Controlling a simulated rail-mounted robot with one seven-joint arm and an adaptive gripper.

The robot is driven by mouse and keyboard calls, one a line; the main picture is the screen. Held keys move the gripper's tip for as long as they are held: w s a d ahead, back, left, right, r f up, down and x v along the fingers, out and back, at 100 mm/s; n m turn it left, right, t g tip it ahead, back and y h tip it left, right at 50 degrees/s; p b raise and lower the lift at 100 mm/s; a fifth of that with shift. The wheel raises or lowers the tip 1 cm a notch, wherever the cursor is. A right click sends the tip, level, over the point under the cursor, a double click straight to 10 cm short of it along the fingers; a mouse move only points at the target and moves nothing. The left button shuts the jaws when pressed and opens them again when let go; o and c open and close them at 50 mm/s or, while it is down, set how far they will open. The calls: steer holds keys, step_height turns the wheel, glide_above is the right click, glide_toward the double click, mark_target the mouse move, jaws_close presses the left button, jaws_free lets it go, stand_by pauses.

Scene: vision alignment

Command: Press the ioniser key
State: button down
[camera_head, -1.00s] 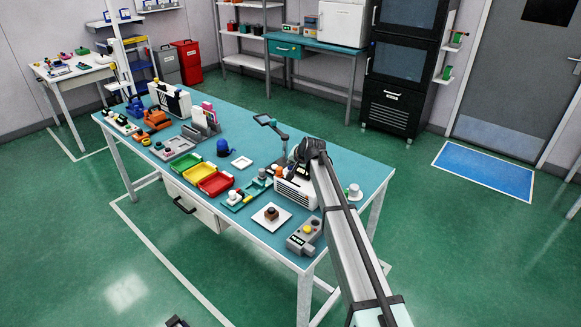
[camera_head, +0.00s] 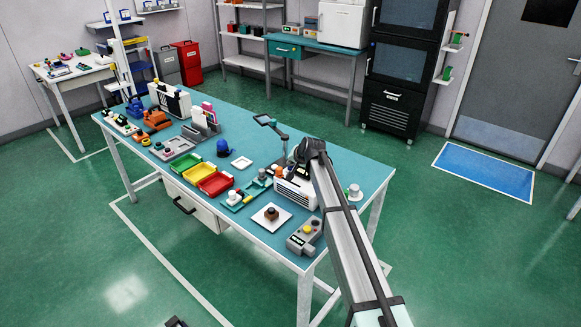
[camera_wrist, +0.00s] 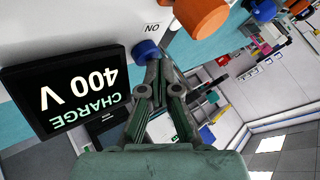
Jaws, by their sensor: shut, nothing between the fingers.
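The ioniser, a white box with a slotted front (camera_head: 294,192), stands near the right end of the teal bench. In the wrist view its white panel (camera_wrist: 95,20) carries a dark display reading "CHARGE 400 V" (camera_wrist: 68,92) upside down. A blue round key (camera_wrist: 146,49) sits by a label reading "ON" upside down, and an orange knob (camera_wrist: 200,15) is beyond it. My gripper (camera_wrist: 157,62) is shut and empty, its fingertips right at the blue key. I cannot tell whether they touch or press it. In the head view my arm hides the fingertips.
A grey box with a yellow button (camera_head: 305,236) and a brown block on a white plate (camera_head: 271,214) stand in front of the ioniser. Coloured trays (camera_head: 215,184) lie to the left.

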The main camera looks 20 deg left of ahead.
mark_target(292, 167)
steer(key=shift+r, duration=0.1)
steer(key=shift+r+p, duration=1)
steer(key=shift+r, duration=1.95)
